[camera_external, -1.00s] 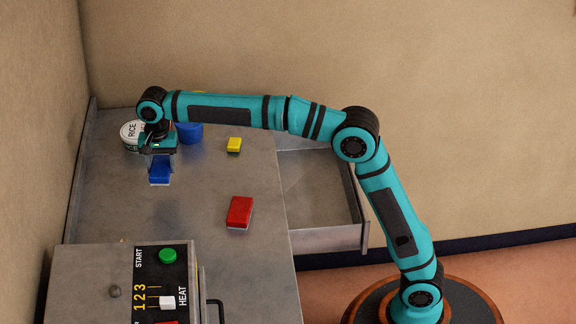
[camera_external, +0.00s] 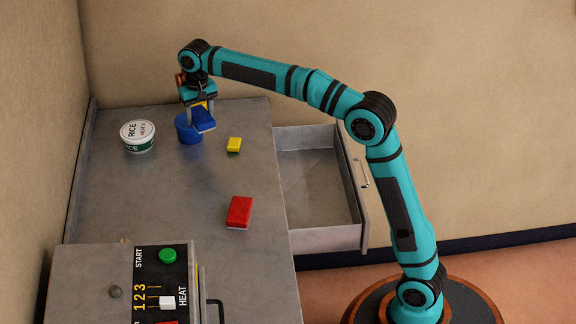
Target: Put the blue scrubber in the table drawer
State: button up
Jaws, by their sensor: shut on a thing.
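The blue scrubber (camera_external: 203,120) is held in my gripper (camera_external: 201,106), raised above the back part of the metal table. My gripper is shut on it. The scrubber hangs in front of, and partly overlaps, a blue round container (camera_external: 187,134) in the picture; I cannot tell whether they touch. The table drawer (camera_external: 325,238) is pulled open on the right side of the table. Its visible inside is empty.
A yellow scrubber (camera_external: 234,144) and a red scrubber (camera_external: 240,211) lie on the table (camera_external: 160,205). A rice tub (camera_external: 138,137) stands at the back left. A heater box with a green START button (camera_external: 168,255) fills the front. The middle of the table is clear.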

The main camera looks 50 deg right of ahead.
jog(key=d+n, duration=0.4)
jog(key=d, duration=1.2)
jog(key=shift+s+d+r, duration=0.15)
jog(key=shift+d+r, duration=0.2)
jog(key=shift+d, duration=0.05)
jog(key=shift+a, duration=0.1)
jog(key=n, duration=0.9)
send_over(187, 235)
jog(key=f, duration=0.2)
jog(key=shift+f, duration=4.7)
